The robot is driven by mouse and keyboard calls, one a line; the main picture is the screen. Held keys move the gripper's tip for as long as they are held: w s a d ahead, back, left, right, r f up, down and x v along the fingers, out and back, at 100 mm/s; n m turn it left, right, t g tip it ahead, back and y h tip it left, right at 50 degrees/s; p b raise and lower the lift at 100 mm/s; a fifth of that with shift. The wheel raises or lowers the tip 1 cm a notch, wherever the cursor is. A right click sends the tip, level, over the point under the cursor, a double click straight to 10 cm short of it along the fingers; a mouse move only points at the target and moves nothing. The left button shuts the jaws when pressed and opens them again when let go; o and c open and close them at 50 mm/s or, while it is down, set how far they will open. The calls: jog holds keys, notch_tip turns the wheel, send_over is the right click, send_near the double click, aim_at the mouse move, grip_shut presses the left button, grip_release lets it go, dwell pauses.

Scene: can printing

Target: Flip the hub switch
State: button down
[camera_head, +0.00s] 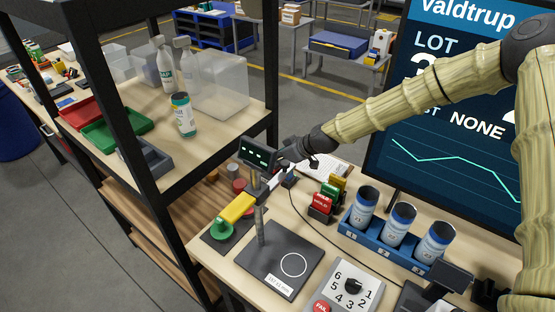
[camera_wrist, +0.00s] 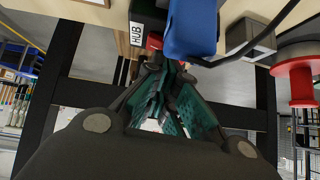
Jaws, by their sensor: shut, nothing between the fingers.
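The hub shows in the wrist view as a dark box with a white HUB label (camera_wrist: 136,32) at the top, left of centre. A small red part (camera_wrist: 155,41) sits beside the label; I cannot tell whether it is the switch. My gripper (camera_wrist: 163,67) is shut and empty, with its green fingertips close to the red part; contact is unclear. In the head view my gripper (camera_head: 287,158) is at the back of the bench, beside a small display (camera_head: 258,153); the switch cannot be made out there.
A dark cable (camera_wrist: 235,52) runs near the fingers on the right, and a red spool (camera_wrist: 298,80) is farther right. In the head view, red and green stamps (camera_head: 321,203), a blue can rack (camera_head: 376,247) and a scale plate (camera_head: 266,262) stand nearer. A shelf post (camera_head: 268,70) is left of the arm.

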jog(key=shift+r, duration=0.15)
jog(key=r, duration=0.4)
jog(key=shift+w+d+p, duration=0.35)
jog(key=shift+d+p, duration=0.05)
jog(key=shift+s+d+r+b, duration=0.15)
jog(key=shift+d+r+b, duration=0.05)
jog(key=shift+b, duration=0.2)
jog(key=b+v, duration=0.3)
jog(key=v, duration=0.6)
jog(key=shift+w+d, duration=0.25)
jog(key=shift+w, duration=0.15)
jog(key=shift+f, duration=0.1)
